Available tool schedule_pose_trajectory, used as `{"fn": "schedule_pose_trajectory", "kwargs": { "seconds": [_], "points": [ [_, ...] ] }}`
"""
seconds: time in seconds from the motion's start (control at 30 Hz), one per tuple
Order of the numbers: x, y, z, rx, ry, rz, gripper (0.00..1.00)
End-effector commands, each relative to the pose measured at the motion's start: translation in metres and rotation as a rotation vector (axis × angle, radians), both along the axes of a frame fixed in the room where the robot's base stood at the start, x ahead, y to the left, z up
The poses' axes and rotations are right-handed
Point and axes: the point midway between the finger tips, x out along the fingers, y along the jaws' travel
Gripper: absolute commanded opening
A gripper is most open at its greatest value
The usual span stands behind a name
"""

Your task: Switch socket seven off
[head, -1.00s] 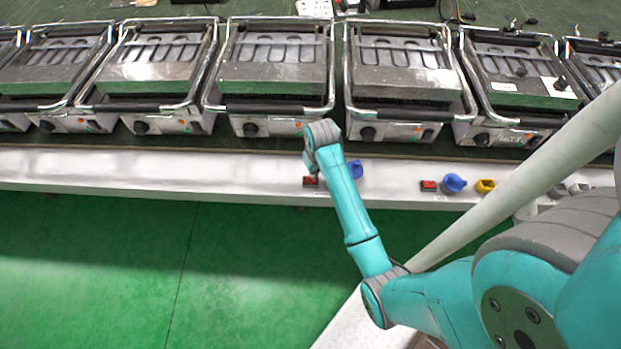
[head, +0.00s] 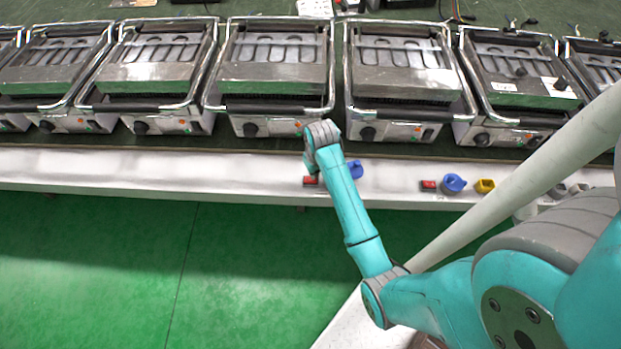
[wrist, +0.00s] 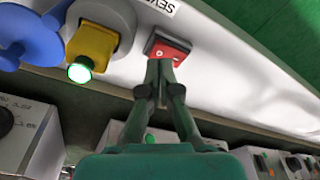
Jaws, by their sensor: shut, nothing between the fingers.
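In the wrist view a red rocker switch (wrist: 168,50) in a dark frame sits on the pale panel, just below a label (wrist: 161,5) of which I can read "SEVE". My gripper (wrist: 158,66) is shut and empty. Its fingertips overlap the near edge of the switch; I cannot tell whether they press on it. Left of the switch is a yellow socket part (wrist: 91,45) in a grey ring, with a lit green lamp (wrist: 79,73). The red switch also shows in the head view (head: 310,181) beside my wrist, which hides my gripper there.
A blue socket part (wrist: 32,38) lies left of the yellow one. Another red switch (head: 428,185), a blue socket (head: 454,183) and a yellow socket (head: 485,186) sit further right along the ledge. Contact grills (head: 275,75) stand in a row behind. Green floor in front is clear.

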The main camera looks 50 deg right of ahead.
Motion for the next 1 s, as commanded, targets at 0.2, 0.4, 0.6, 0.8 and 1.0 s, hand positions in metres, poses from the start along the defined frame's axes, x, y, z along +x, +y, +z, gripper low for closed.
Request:
{"fn": "schedule_pose_trajectory", "kwargs": {
  "seconds": [0.2,0.4,0.6,0.8,1.0],
  "points": [
    [0.0,0.0,-0.003,0.0,0.001,0.0,0.0],
    [0.0,0.0,-0.006,0.0,0.0,0.0,0.0],
    [0.0,0.0,-0.008,0.0,0.0,0.0,0.0],
    [0.0,0.0,-0.011,0.0,0.0,0.0,0.0],
    [0.0,0.0,-0.013,0.0,0.0,0.0,0.0]
  ]
}}
